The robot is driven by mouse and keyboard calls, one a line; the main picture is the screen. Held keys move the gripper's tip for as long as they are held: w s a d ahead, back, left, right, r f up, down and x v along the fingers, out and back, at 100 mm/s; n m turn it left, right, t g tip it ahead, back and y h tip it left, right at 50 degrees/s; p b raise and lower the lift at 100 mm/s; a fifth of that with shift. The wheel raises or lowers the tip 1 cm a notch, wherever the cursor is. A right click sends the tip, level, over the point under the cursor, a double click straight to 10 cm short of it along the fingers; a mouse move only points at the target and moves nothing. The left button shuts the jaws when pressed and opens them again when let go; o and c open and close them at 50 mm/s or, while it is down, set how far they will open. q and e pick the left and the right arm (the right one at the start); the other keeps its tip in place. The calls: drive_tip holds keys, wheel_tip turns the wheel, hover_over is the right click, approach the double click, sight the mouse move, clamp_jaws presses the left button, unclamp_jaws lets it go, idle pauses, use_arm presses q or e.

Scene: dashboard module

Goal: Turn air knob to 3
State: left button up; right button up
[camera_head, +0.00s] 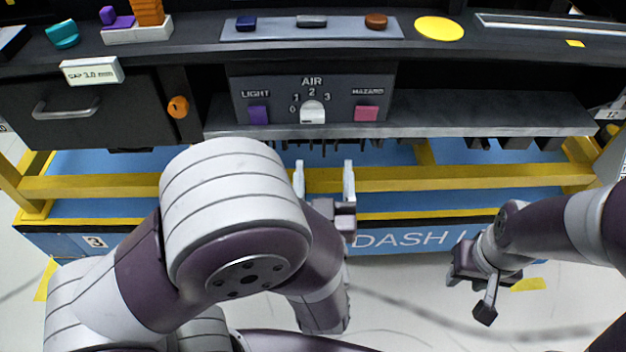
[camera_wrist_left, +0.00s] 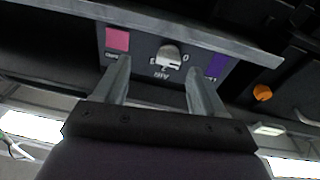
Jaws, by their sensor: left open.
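The white air knob (camera_head: 312,112) sits on the dark control panel (camera_head: 275,85) under the label AIR, with the marks 0, 1, 2 and 3 around it. I cannot tell exactly which mark it points to. My left gripper (camera_head: 323,174) is open and empty, its two fingers pointing at the panel from below the knob, apart from it. In the left wrist view, upside down, the knob (camera_wrist_left: 168,55) shows between and beyond the open fingers (camera_wrist_left: 157,75). My right gripper (camera_head: 474,285) hangs at the lower right, away from the panel; its jaw opening is unclear.
A purple light button (camera_head: 258,115) and a pink hazard button (camera_head: 367,113) flank the knob. A grey ledge (camera_head: 480,115) runs along the panel's right. An orange knob (camera_head: 178,107) is at left. A yellow rail (camera_head: 450,178) crosses below the dashboard.

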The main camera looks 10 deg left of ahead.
use_arm(q)
drive_tip(key=s+f+t+y+b, duration=0.1)
drive_tip(key=s+f+t+b, duration=0.1)
drive_tip(key=s, duration=0.2)
use_arm(e)
wheel_tip(320, 180, down, 5)
use_arm(q)
drive_tip(key=y+p, duration=0.1)
drive_tip(key=p, duration=0.2)
approach(313, 120)
drive_tip(key=w, duration=0.2)
drive_tip(key=shift+t, duration=0.4)
drive_tip(key=x, duration=0.2)
drive_tip(key=p+x, duration=0.1)
drive_tip(key=x, duration=0.1)
drive_tip(key=p+x, duration=0.1)
drive_tip(key=x, duration=0.1)
drive_tip(key=shift+s+a+r, duration=0.1)
drive_tip(key=shift+a+r, duration=0.05)
drive_tip(key=shift+a, duration=0.25)
drive_tip(key=shift+w, duration=0.35)
use_arm(e)
wheel_tip(313, 120, up, 5)
drive_tip(key=shift+r, duration=0.2)
use_arm(q)
drive_tip(key=c, duration=1.1)
